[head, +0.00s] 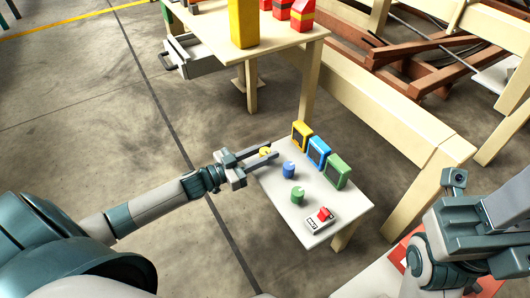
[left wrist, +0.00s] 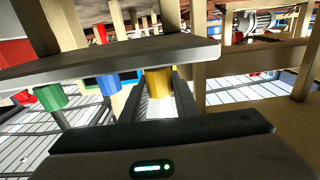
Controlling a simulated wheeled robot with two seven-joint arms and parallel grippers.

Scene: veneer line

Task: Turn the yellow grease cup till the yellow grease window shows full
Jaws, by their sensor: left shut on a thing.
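The yellow grease cup (head: 265,152) stands at the far left corner of a small pale table. My left gripper (head: 262,155) is shut on it, one finger on each side; the cup also shows between the fingers in the left wrist view (left wrist: 159,82). The fingers hide part of the cup. The yellow grease window (head: 301,136) is a yellow-framed box with a dark face at the table's back edge. Its fill level is too small to read. My right gripper (head: 470,215) is at the right edge, away from the table; its fingertips are not clear.
A blue cup (head: 288,170) and a green cup (head: 298,195) stand near the yellow one. Blue (head: 318,152) and green (head: 337,171) windows stand behind them. A box with a red button (head: 323,215) sits at the near end. A timber frame (head: 400,115) runs behind.

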